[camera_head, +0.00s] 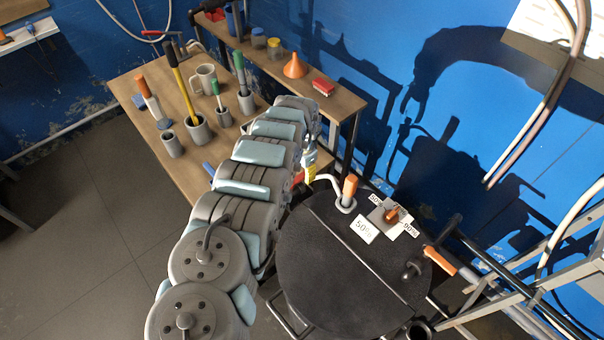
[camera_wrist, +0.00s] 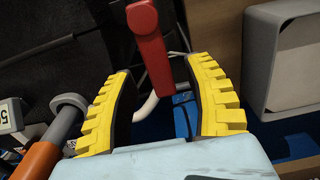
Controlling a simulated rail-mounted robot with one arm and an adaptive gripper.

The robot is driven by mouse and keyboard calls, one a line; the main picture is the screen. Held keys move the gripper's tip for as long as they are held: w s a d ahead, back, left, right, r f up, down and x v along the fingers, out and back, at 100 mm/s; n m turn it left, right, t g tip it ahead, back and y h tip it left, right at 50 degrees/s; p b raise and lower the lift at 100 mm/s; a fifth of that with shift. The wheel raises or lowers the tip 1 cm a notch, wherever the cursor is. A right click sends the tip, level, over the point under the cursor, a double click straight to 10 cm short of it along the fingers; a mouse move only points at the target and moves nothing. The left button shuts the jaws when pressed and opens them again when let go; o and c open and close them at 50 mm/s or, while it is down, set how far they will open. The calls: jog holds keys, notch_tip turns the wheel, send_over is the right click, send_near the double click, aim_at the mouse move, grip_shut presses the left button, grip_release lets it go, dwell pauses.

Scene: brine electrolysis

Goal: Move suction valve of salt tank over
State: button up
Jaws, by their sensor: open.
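The salt tank (camera_head: 330,262) is a black round vessel with a flat lid, below and right of my arm in the head view. A red lever handle (camera_wrist: 150,45) shows in the wrist view; its lower end appears between my yellow fingers, with no clear contact. I cannot tell for sure whether it is the suction valve. My gripper (camera_wrist: 163,68) is open. In the head view my gripper (camera_head: 309,168) is small and partly hidden by my arm, beside the tank's far edge. An orange handle (camera_head: 349,188) stands on the lid, near a white pipe (camera_head: 325,179).
A wooden table (camera_head: 140,108) with cups and tools stands behind left. A shelf holds an orange funnel (camera_head: 294,66) and a red box (camera_head: 323,87). A grey container (camera_wrist: 292,60) is right of my fingers.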

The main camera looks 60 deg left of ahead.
jog(key=shift+d+f, duration=0.1)
jog(key=shift+f, duration=0.45)
grip_shut()
